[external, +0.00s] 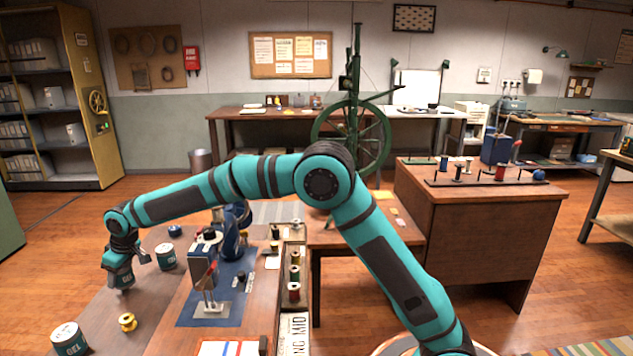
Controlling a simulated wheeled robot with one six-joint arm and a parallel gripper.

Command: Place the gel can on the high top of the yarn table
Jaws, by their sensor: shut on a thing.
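Two similar cans stand on the bench: one (166,257) right beside the gripper, one (68,339) at the front left, marked like "GEL". The yarn table at the right has a high brown top (490,178) with spools, pegs and a blue ball on it, and a lower top (372,238) at its left.
A yellow spool (128,322) lies on the bench. A blue machine (231,235) on a blue mat (222,308) and a row of spools (294,272) stand to its right. A green spinning wheel (352,135) rises behind my arm. The high top's front has bare room.

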